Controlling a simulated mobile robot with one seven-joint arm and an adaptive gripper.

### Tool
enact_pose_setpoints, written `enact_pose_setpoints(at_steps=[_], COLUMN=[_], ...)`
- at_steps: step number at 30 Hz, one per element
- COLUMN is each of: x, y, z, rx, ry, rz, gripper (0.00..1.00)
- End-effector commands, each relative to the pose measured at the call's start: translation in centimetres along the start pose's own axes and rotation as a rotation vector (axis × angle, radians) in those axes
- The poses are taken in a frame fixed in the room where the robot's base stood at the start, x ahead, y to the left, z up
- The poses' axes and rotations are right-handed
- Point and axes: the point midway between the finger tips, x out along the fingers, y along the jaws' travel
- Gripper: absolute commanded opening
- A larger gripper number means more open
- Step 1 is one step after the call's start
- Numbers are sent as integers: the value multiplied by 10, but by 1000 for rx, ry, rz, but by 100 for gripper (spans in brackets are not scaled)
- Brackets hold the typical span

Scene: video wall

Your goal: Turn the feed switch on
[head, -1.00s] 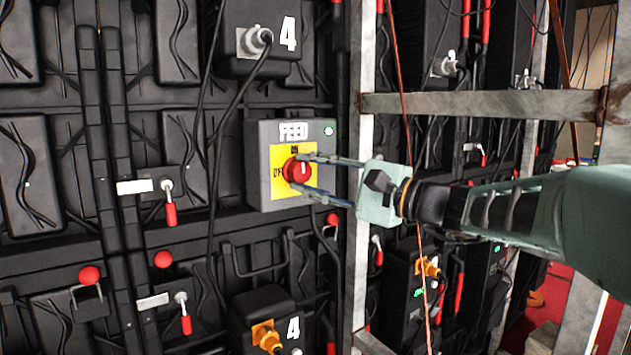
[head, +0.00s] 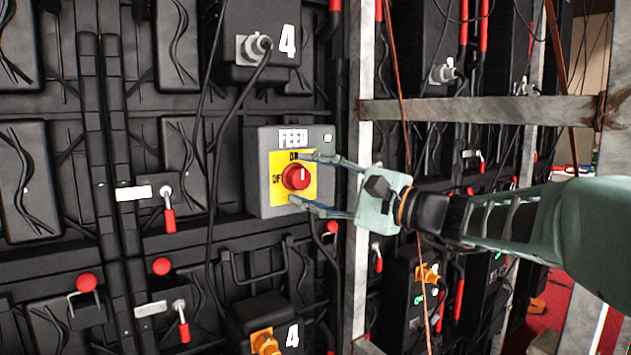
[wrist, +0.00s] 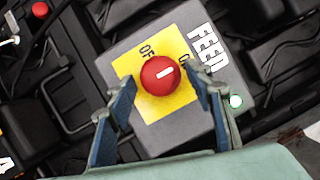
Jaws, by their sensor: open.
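The grey FEED box (head: 262,185) is on the black panel wall, with a yellow plate (head: 279,196) marked ON at the top and OFF at the left. Its round red knob (head: 296,177) has a white mark, upright in the head view. In the wrist view the mark on the knob (wrist: 160,77) points roughly toward the ON lettering. A small lamp (wrist: 236,101) on the box glows white with a green rim. My gripper (head: 298,178) is open, with one finger above and one below the knob. A gap shows between the fingers and the knob in the wrist view.
A grey metal upright (head: 359,230) and crossbar (head: 480,108) stand right of the box, near my arm. A black cable (head: 212,190) hangs just left of the box. Small red-handled levers (head: 169,219) stick out from the wall at the left.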

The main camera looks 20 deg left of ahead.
Motion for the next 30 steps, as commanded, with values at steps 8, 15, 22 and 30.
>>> enact_pose_setpoints(at_steps=[8,15,22,30], x=[-18,-59,-75,-75], y=[0,0,0,0], z=[-1,-1,0,0], rx=[-1,-1,1,0], ry=[2,3,1,1], rz=[1,0,0,1], gripper=[48,48,48,48])
